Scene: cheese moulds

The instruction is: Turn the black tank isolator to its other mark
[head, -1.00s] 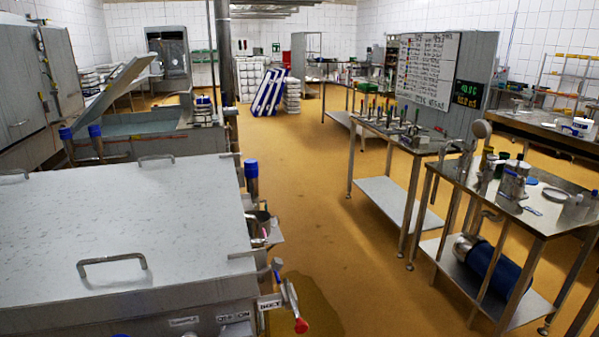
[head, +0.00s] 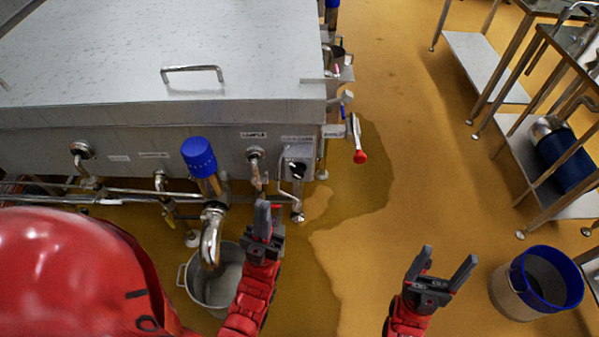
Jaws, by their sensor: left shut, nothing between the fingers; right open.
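The black isolator (head: 297,169) is a small dark knob on a grey box at the right end of the steel tank's (head: 130,140) front face. A pale mark shows on the knob, but its marked positions are too small to read. My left gripper (head: 269,208) is shut and empty. In the picture it is just below and left of the isolator, apart from it as far as I can tell. My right gripper (head: 447,258) is open and empty over the floor, further right and lower.
A blue-capped fitting (head: 200,157) and pipes stick out from the tank front. A red-ended lever (head: 360,156) stands out at its right corner. A steel bucket (head: 190,284) is below the outlet. A blue-rimmed bucket (head: 508,292) stands right, near steel tables. The wet floor between is open.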

